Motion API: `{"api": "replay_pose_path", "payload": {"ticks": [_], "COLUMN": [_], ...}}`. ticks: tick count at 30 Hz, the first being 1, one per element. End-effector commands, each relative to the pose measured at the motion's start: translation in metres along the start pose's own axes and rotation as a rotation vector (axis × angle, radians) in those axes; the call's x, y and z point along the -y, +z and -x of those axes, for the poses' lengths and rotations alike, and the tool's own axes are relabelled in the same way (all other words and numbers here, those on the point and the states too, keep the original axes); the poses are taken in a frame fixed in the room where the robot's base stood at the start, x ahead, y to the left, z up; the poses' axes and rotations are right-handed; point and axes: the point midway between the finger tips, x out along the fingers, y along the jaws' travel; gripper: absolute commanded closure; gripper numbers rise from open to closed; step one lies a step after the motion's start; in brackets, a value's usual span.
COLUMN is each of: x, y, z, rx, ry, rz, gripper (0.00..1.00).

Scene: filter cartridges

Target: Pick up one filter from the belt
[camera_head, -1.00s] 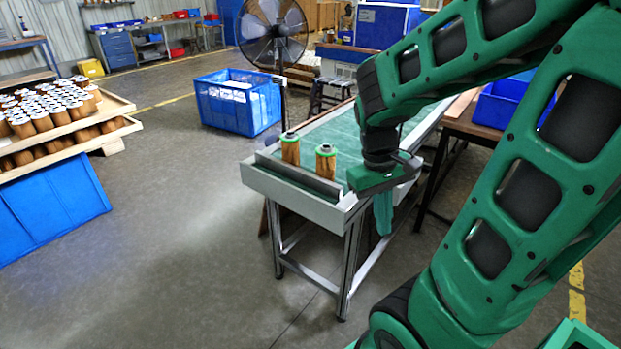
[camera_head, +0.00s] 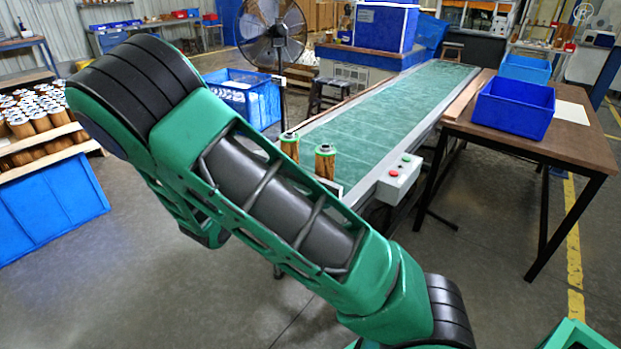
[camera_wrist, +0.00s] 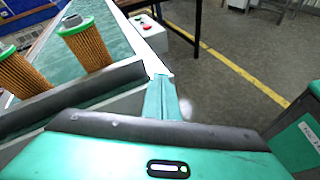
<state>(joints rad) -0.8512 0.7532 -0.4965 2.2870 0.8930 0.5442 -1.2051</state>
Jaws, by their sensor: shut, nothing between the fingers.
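Two brown pleated filters with green rims stand upright near the end of the green belt (camera_head: 400,105). In the wrist view the left filter (camera_wrist: 20,75) and the right filter (camera_wrist: 86,44) are at the upper left, behind the dark end bar (camera_wrist: 75,97). My gripper (camera_wrist: 168,98) shows in the wrist view, its fingers shut and empty, to the right of both filters and apart from them. The head view hides it behind my arm.
A control box (camera_head: 400,178) with buttons is fixed to the belt's right side. A blue bin (camera_head: 513,106) sits on a brown table (camera_head: 580,140) at the right. A blue crate (camera_head: 265,100) and a fan (camera_head: 272,30) stand behind. A rack of filters (camera_head: 45,160) is at the left.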

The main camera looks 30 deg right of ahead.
Motion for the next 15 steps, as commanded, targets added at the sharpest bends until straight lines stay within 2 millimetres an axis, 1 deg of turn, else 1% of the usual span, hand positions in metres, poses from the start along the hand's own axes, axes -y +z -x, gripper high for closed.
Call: {"api": "replay_pose_path", "payload": {"ticks": [1, 3, 6, 9, 12, 15], "x": [-0.009, -0.021, -0.035, -0.045, -0.051, -0.054], "y": [-0.008, -0.016, -0.026, -0.034, -0.038, -0.040], "z": [0.010, 0.025, 0.045, 0.062, 0.074, 0.079], "rx": [0.044, 0.103, 0.182, 0.246, 0.290, 0.310], "ry": [0.066, 0.150, 0.251, 0.328, 0.376, 0.398], "rz": [0.063, 0.142, 0.234, 0.303, 0.346, 0.366], "gripper": [1.00, 1.00, 1.00, 1.00, 1.00, 1.00]}}
